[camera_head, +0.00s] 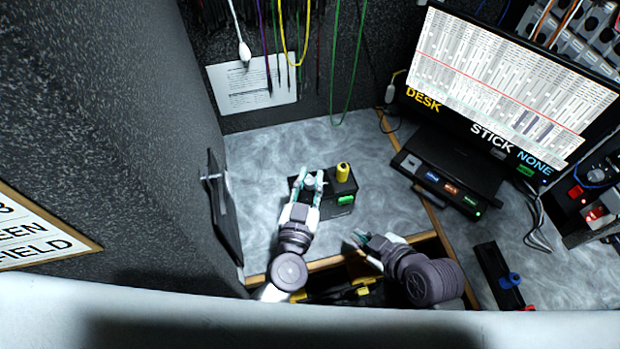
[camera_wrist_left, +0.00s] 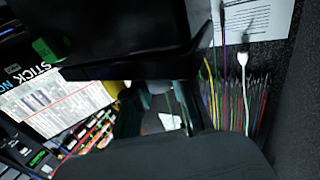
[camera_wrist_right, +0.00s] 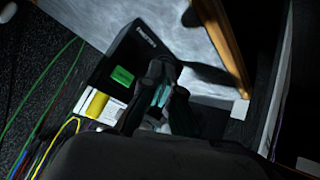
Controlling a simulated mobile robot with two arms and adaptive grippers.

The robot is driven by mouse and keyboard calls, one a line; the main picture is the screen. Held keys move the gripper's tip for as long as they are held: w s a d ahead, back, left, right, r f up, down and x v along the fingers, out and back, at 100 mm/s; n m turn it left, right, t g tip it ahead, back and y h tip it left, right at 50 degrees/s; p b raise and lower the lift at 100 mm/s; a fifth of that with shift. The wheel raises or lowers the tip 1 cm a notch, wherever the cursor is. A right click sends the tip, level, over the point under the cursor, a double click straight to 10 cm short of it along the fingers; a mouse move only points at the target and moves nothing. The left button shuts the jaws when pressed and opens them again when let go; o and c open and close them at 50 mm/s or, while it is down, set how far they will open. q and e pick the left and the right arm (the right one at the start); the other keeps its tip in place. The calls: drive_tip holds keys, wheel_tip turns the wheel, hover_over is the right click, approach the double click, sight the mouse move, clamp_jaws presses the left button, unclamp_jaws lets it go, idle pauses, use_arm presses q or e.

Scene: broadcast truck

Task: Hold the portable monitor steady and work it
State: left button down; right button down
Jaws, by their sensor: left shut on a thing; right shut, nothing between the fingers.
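The portable monitor seems to be the small black box (camera_head: 342,208) on the grey worktop. It has a green button (camera_head: 345,201) on its front and a yellow knob (camera_head: 343,172) on top. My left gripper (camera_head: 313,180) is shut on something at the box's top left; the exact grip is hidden. My right gripper (camera_head: 358,237) is shut and empty, in front of and right of the box, apart from it in the head view. The right wrist view shows the green button (camera_wrist_right: 122,76) and yellow knob (camera_wrist_right: 96,103) beyond the right fingers (camera_wrist_right: 160,92). No screen on the box is visible.
A large screen (camera_head: 510,85) marked DESK, STICK and NONE stands at the right. A black panel with lit buttons (camera_head: 440,183) lies below it. A dark panel (camera_head: 222,205) stands left. Cables (camera_head: 300,50) hang at the back. Bare worktop (camera_head: 265,155) lies left of the box.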

sight(345, 200)
drive_tip(key=shift+w+a, duration=0.3)
drive_tip(key=shift+w, duration=0.55)
drive_tip(key=shift+w+a, duration=0.25)
drive_tip(key=shift+w, duration=0.6)
drive_tip(key=shift+w+a, duration=0.3)
drive_tip(key=shift+w, duration=0.55)
drive_tip(key=shift+w, duration=0.1)
drive_tip(key=shift+w+a, duration=0.15)
drive_tip(key=shift+w, duration=0.15)
drive_tip(key=shift+w+a, duration=0.15)
drive_tip(key=shift+w, duration=0.35)
drive_tip(key=shift+s, duration=0.15)
drive_tip(key=shift+s+d, duration=0.3)
drive_tip(key=shift+s, duration=0.45)
